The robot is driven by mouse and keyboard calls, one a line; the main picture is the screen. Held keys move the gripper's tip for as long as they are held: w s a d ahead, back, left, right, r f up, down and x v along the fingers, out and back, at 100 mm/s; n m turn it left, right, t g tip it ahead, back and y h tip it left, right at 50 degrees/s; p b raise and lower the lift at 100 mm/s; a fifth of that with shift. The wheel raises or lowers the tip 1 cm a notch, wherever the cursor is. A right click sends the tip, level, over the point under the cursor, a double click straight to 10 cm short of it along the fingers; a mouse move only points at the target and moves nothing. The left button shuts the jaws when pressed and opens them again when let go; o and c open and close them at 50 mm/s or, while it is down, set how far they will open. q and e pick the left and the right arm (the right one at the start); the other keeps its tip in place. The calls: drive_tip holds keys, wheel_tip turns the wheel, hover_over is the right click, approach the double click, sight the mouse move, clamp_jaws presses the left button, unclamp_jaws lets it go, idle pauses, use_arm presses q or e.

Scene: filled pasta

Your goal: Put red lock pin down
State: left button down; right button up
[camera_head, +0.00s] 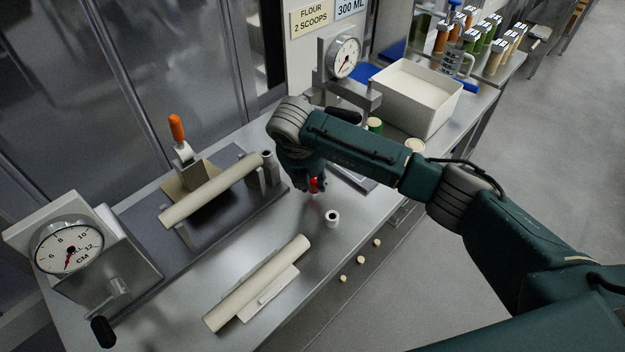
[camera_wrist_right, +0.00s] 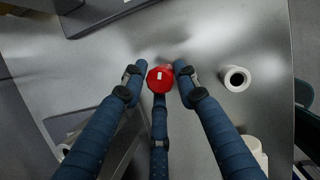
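The red lock pin (camera_head: 315,186) shows below my right gripper (camera_head: 310,182), just above or at the steel table top; I cannot tell whether it touches. In the right wrist view the round red end of the pin (camera_wrist_right: 160,78) sits between the three dark blue fingers of my right gripper (camera_wrist_right: 161,74), which close around it. The lower part of the pin is hidden. A small whitish hollow cylinder (camera_head: 332,217) stands on the table to the right of the pin and also shows in the right wrist view (camera_wrist_right: 236,78). My left gripper is not in view.
A cream roller (camera_head: 258,284) lies near the table's front edge (camera_head: 300,314). Another roller (camera_head: 212,190) rests on a dark base plate with an orange-handled clamp (camera_head: 177,130). A dial gauge (camera_head: 68,247) stands at left. A white bin (camera_head: 416,97) stands at back right.

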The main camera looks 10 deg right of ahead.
drive_tip(key=shift+o, duration=1.2)
drive_tip(key=shift+r, duration=0.25)
drive_tip(key=b+v, duration=0.3)
drive_tip(key=v, duration=0.8)
drive_tip(key=shift+r, duration=0.35)
drive_tip(key=shift+s, duration=0.15)
